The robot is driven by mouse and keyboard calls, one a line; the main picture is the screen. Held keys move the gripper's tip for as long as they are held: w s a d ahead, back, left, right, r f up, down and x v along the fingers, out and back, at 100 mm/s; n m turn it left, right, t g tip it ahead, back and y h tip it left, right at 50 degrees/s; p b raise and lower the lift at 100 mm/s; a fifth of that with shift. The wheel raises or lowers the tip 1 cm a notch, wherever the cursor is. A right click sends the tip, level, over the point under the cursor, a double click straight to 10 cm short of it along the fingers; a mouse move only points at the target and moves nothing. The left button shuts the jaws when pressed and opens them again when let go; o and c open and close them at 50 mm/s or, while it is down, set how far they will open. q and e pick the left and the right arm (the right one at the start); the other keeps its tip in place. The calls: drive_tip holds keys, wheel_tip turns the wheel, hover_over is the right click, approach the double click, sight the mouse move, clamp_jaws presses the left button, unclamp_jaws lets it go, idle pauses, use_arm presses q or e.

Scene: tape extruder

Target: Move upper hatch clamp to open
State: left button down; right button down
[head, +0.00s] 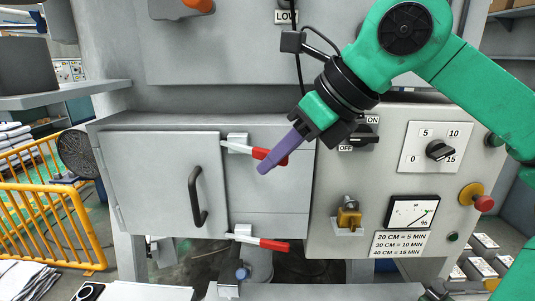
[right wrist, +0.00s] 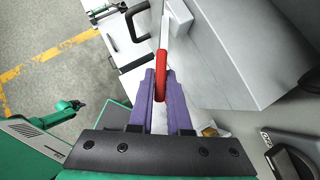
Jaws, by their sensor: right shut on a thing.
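The upper hatch clamp (head: 237,143) is a metal toggle clamp with a red handle, at the upper right edge of the grey hatch door (head: 160,180). Its handle points right and slightly down. My right gripper (head: 264,170) has purple fingers and is at the red handle's end. In the right wrist view the red handle (right wrist: 160,78) lies between the purple fingers (right wrist: 160,85), which are shut on it. The fingers hide part of the handle in the head view. The lower hatch clamp (head: 262,241), also red-handled, points right below. My left gripper is not in view.
The hatch door has a black handle (head: 198,197). The control panel (head: 385,180) stands to the right with a rotary switch (head: 366,134), a dial knob (head: 440,150), a gauge (head: 411,211) and a red button (head: 484,203). A yellow railing (head: 45,225) stands at left.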

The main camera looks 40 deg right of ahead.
drive_tip(key=shift+a+m+h, duration=0.1)
drive_tip(key=shift+m+h, duration=0.3)
drive_tip(key=w+a+m+h+p, duration=0.1)
drive_tip(key=a+m+h+p, duration=0.3)
drive_tip(key=m, duration=0.5)
drive_tip(key=a+h, duration=0.2)
drive_tip(key=shift+a+g, duration=0.35)
drive_tip(key=shift+g, duration=0.05)
drive_tip(key=c, duration=0.9)
unclamp_jaws()
drive_tip(key=shift+o, duration=0.5)
drive_tip(key=shift+d, duration=0.15)
